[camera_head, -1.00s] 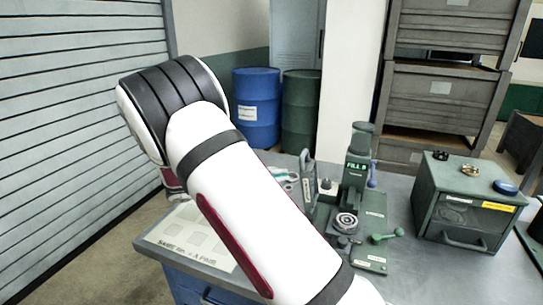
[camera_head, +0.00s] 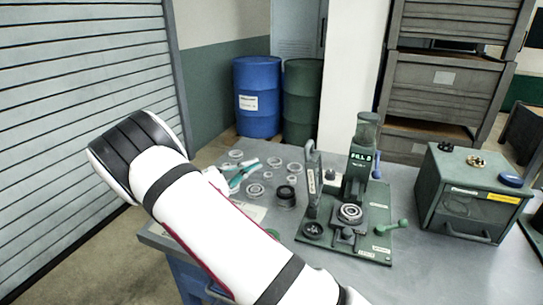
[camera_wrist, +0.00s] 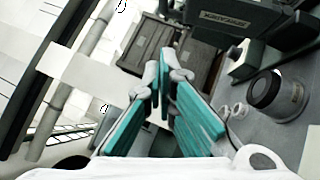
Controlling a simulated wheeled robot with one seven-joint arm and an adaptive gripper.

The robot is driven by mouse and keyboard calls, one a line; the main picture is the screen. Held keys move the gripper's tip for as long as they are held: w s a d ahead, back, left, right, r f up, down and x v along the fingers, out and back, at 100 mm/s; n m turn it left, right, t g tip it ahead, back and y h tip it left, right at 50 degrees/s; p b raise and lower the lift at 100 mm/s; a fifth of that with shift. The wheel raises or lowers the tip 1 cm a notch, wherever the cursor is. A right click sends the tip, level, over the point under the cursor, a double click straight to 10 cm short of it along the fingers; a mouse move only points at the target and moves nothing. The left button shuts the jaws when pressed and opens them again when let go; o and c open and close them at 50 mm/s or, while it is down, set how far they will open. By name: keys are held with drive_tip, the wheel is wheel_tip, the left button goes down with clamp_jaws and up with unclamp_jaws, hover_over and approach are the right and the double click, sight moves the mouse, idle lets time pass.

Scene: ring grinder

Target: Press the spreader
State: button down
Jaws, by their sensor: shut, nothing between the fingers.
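A green machine (camera_head: 372,215) labelled "FILL B" stands on the bench, with a ring-shaped part (camera_head: 350,213) at its front. An upright grey lever (camera_head: 312,180) with a marking stands at its left; I cannot tell for certain which part is the spreader. My gripper (camera_head: 243,172) has teal fingers, partly hidden behind my white arm, to the left of the lever and apart from it. In the wrist view my gripper (camera_wrist: 163,65) has its fingertips together with nothing between them. A dark machine part (camera_wrist: 235,20) shows at the top there.
Several rings and a dark cup (camera_head: 286,195) lie on the bench (camera_head: 440,270) left of the machine. The dark cup also shows in the wrist view (camera_wrist: 275,92). A green box (camera_head: 468,192) stands at right. Blue (camera_head: 257,95) and green (camera_head: 302,100) barrels stand behind.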

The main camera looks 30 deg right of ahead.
drive_tip(key=s+d+r+p, duration=0.1)
drive_tip(key=s+d+r, duration=0.1)
drive_tip(key=d, duration=0.3)
drive_tip(key=s+d+r+p, duration=0.1)
drive_tip(key=d+r+p, duration=0.1)
drive_tip(key=d, duration=0.4)
drive_tip(key=shift+s+p, duration=0.3)
drive_tip(key=shift+s, duration=0.05)
drive_tip(key=shift+d, duration=0.1)
drive_tip(key=shift+r, duration=0.1)
